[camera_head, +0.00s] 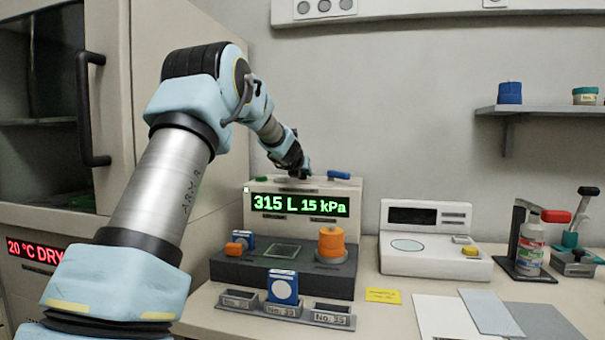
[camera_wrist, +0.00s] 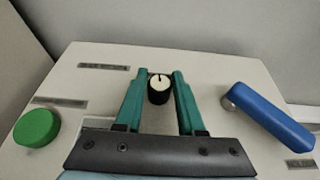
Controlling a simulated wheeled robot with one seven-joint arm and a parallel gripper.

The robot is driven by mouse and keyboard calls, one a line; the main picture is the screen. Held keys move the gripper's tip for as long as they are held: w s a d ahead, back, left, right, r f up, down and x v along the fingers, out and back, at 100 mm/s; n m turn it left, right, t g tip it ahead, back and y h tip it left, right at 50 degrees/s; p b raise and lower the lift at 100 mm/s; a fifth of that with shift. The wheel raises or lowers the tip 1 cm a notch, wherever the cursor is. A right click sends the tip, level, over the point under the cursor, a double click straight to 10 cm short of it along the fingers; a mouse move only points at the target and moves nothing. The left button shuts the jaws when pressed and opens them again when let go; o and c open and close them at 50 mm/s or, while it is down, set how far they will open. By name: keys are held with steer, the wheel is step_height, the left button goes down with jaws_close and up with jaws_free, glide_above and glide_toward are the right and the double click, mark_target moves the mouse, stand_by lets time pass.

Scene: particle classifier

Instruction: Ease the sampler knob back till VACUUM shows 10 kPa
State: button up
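The sampler knob (camera_wrist: 159,89) is black with a cream top and a dark pointer line aimed nearly straight away from me. It sits on top of the pale sampler housing (camera_head: 358,212). In the head view my gripper (camera_head: 304,170) is over the housing's top, and the knob is hidden there. The green display (camera_head: 300,205) on the housing's front reads 315 L and 15 kPa.
A green button (camera_wrist: 36,128) lies left of the knob and a blue lever (camera_wrist: 270,118) right of it. Below the display stands a dark base with an orange weight-like knob (camera_head: 331,243). A white instrument (camera_head: 430,262) stands to the right.

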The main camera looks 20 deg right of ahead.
jaws_close()
steer(key=shift+r+p, duration=0.15)
steer(key=shift+p, duration=0.25)
steer(key=y+p, duration=0.1)
steer(key=n+p, duration=0.1)
steer(key=p, duration=0.1)
steer(key=shift+s+d+r+n+t+y, duration=0.1)
steer(key=shift+d+r+n+t+y, duration=0.1)
steer(key=shift+n+t+y, duration=0.15)
steer(key=n+y+p, duration=0.1)
steer(key=y+p, duration=0.1)
steer(key=p, duration=0.1)
steer(key=n+y+p, duration=0.2)
steer(key=p, duration=0.2)
steer(key=shift+r+t, duration=0.2)
steer(key=shift+t, duration=0.15)
steer(key=n+y+p, duration=0.1)
steer(key=p, duration=0.1)
steer(key=n+y+p, duration=0.1)
steer(key=y+p, duration=0.1)
steer(key=n+y+p, duration=0.1)
steer(key=n+p, duration=0.1)
steer(key=p, duration=0.1)
steer(key=shift+f+y, duration=0.25)
steer(key=shift+a+f+n+g+y+p, duration=0.15)
steer(key=shift+n+g+y+p, duration=0.25)
steer(key=shift+n+y+p, duration=0.35)
steer(key=shift+f, duration=0.1)
